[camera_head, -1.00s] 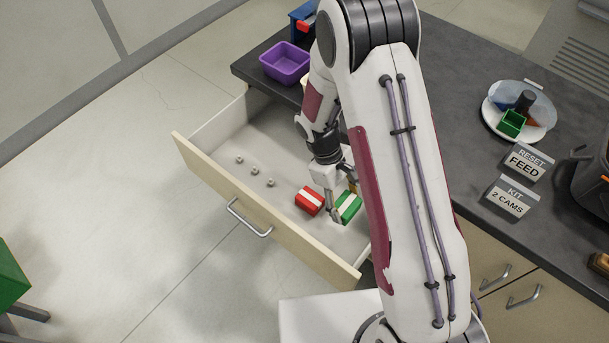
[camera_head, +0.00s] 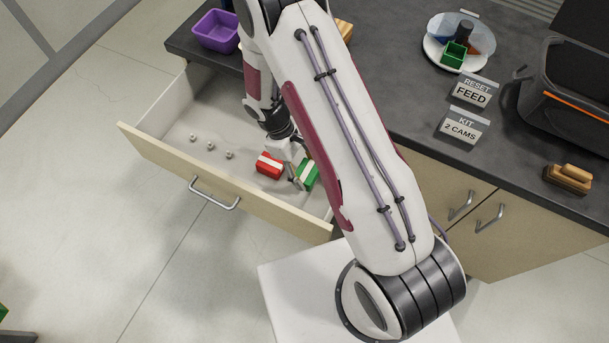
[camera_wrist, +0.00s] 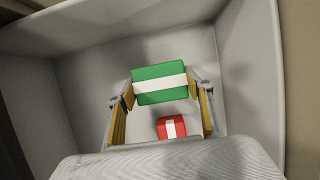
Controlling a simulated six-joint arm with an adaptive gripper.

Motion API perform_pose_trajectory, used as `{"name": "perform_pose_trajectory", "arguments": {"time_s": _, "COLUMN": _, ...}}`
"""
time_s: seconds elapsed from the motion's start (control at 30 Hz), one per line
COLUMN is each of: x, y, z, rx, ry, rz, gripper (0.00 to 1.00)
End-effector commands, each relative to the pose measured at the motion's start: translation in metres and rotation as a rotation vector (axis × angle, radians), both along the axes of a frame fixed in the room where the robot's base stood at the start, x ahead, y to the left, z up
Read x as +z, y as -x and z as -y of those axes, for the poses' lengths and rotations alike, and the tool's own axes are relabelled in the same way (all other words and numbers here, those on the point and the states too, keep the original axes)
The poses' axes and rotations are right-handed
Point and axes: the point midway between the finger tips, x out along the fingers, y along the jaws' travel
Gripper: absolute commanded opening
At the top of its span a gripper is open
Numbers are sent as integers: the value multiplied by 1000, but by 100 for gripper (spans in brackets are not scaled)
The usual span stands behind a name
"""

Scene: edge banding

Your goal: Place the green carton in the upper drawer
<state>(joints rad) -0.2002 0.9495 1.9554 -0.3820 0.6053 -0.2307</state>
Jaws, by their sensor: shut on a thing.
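The green carton (camera_head: 308,174) with a white band is inside the open upper drawer (camera_head: 170,168), near its right end. It also shows between my gripper's fingers in the wrist view (camera_wrist: 160,84). My gripper (camera_head: 294,172) is shut on the carton, with a finger on each side of it (camera_wrist: 161,95). Whether the carton touches the drawer floor I cannot tell. A red carton (camera_head: 269,165) with a white band lies in the drawer just left of the green one, and it shows below the green carton in the wrist view (camera_wrist: 171,127).
Several small metal nuts (camera_head: 210,146) lie in the left part of the drawer. On the dark worktop (camera_head: 400,105) are a purple bin (camera_head: 216,31), a round divided tray (camera_head: 432,54), signs (camera_head: 463,126), a brush (camera_head: 569,178) and a black case (camera_head: 560,110). The drawer's middle floor has free room.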

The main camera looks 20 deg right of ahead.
Motion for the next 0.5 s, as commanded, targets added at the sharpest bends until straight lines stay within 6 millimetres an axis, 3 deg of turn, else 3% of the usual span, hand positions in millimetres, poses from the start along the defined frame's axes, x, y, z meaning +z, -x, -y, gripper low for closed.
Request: {"name": "perform_pose_trajectory", "arguments": {"time_s": 0.5, "x": -10, "y": -1, "z": 0, "rx": -1, "ry": 0, "rz": 1, "gripper": 26}}
